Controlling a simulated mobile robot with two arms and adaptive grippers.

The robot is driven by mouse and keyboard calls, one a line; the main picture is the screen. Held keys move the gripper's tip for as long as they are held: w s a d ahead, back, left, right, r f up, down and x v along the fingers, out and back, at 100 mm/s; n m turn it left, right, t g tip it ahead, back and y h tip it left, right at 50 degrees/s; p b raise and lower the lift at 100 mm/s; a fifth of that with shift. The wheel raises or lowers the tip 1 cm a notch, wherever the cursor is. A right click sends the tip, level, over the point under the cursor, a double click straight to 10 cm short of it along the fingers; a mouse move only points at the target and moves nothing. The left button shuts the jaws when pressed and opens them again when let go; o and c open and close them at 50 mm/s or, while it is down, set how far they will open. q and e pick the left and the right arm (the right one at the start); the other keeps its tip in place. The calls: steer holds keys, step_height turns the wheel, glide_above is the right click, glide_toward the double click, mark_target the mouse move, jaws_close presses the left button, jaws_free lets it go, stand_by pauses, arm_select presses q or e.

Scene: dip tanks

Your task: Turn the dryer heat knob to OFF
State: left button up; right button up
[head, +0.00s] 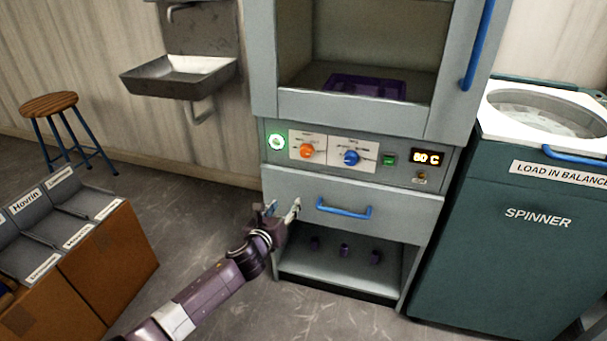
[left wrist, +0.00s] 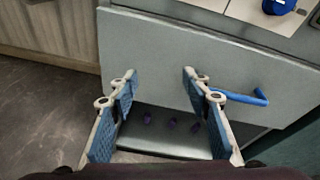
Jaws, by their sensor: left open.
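The dryer's panel (head: 375,160) carries an orange knob (head: 306,151) at left and a blue knob (head: 351,158) to its right. The small print around both knobs is too fine to read, so I cannot tell the heat knob or its setting by label. A display (head: 427,158) reads 80 C. My left gripper (head: 283,208) is open and empty, below the panel in front of the drawer's left part. In the left wrist view its fingers (left wrist: 160,76) stand apart before the drawer front (left wrist: 150,45); a blue knob (left wrist: 278,6) shows at the top edge. My right gripper is not in view.
The drawer has a blue handle (head: 344,209) right of my gripper. A green-lit button (head: 277,142) and a green switch (head: 389,160) share the panel. Purple pieces sit on the open shelf (head: 335,270) below. The spinner (head: 530,220) stands at right.

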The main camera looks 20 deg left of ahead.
mark_target(305, 153)
arm_select(q)
step_height(305, 153, up, 12)
steer(key=w+d+m+t+b, duration=0.2)
steer(key=m+t+b, duration=0.1)
steer(key=m, duration=0.4)
steer(key=shift+h, duration=0.4)
steer(key=w, duration=0.4)
steer(key=w+b, duration=0.1)
steer(key=w, duration=0.1)
steer(key=shift+w+d, duration=0.2)
steer(key=shift+d, duration=0.1)
steer(key=shift+w, duration=0.9)
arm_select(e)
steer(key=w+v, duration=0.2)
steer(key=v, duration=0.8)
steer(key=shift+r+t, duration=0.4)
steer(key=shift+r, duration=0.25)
arm_select(q)
steer(key=shift+c, duration=0.4)
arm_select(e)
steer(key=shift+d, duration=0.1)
arm_select(q)
steer(key=c, duration=1.1)
